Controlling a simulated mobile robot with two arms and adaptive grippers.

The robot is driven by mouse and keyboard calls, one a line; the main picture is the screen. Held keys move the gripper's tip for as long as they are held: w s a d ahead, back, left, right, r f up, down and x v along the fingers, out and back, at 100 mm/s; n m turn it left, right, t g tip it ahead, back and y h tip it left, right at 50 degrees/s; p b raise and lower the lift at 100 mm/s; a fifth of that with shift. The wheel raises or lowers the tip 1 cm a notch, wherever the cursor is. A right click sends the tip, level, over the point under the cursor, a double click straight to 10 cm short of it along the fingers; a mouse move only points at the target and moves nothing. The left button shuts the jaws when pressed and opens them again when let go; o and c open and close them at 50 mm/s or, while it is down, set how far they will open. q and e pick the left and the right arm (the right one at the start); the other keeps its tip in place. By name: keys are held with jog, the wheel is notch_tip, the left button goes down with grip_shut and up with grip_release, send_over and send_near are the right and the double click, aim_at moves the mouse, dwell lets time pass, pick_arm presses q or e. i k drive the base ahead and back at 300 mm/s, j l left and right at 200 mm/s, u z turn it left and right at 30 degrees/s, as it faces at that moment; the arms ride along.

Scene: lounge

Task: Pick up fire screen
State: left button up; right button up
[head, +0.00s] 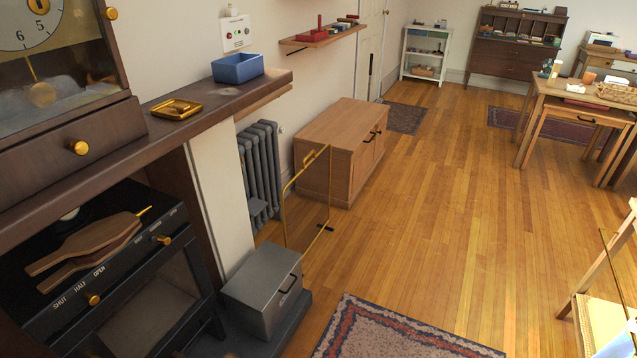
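The fire screen (308,208) is a thin upright panel with a brass-coloured frame and a see-through mesh. It stands on the wooden floor left of the picture's middle in the head view. A small black foot shows at its lower right. It is just beyond a grey metal box and overlaps the near end of a low wooden cabinet in the view. Its lower left part is partly hidden by the box. Neither of my grippers shows in the head view, and nothing is touching the screen that I can see.
The grey box (262,292) sits on the hearth beside the dark stove (110,270). A radiator (260,165) and the low cabinet (335,160) stand behind the screen. A patterned rug (395,335) lies in front. The wooden floor (450,210) to the right is open.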

aim_at(305, 200)
jog(key=i+l+z, duration=0.25)
jog(key=i, duration=0.4)
jog(key=i+l+z, duration=0.25)
jog(key=i, duration=0.4)
jog(key=i+l+z, duration=0.1)
jog(key=i+z, duration=0.15)
jog(key=i, duration=0.4)
jog(key=i+u, duration=0.4)
jog(key=i+l+u, duration=0.4)
jog(key=i, duration=0.2)
jog(key=j, duration=0.1)
